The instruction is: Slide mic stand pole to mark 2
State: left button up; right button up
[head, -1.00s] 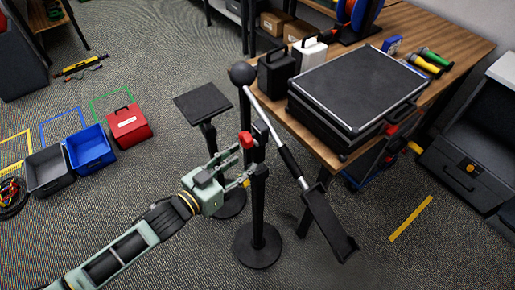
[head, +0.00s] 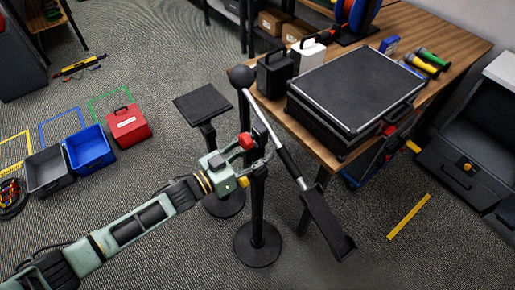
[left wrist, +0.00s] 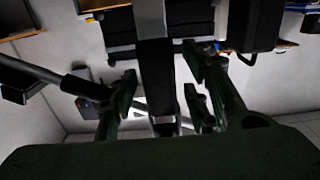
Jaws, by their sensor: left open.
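The mic stand has a round black base (head: 257,244) on the floor and an upright black pole (head: 257,215). A red knob (head: 246,141) sits near the pole's top, and a tilted boom arm (head: 288,163) crosses above it. My left gripper (head: 260,166) is at the upper pole, just below the red knob. In the left wrist view, its open fingers (left wrist: 160,90) stand on either side of a dark upright pole part (left wrist: 157,75), with gaps visible. Whether a finger touches it cannot be told. Any mark on the pole is too small to see. My right gripper is out of view.
A wooden table (head: 455,55) with a black case (head: 355,82) stands close behind the boom. A second black stand with a square top (head: 203,103) is just left of the pole. Blue (head: 86,148), grey (head: 47,171) and red (head: 127,124) boxes lie on the floor at left.

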pick_arm(q)
jog(key=shift+d, duration=0.1)
grip_shut()
dwell(0.4)
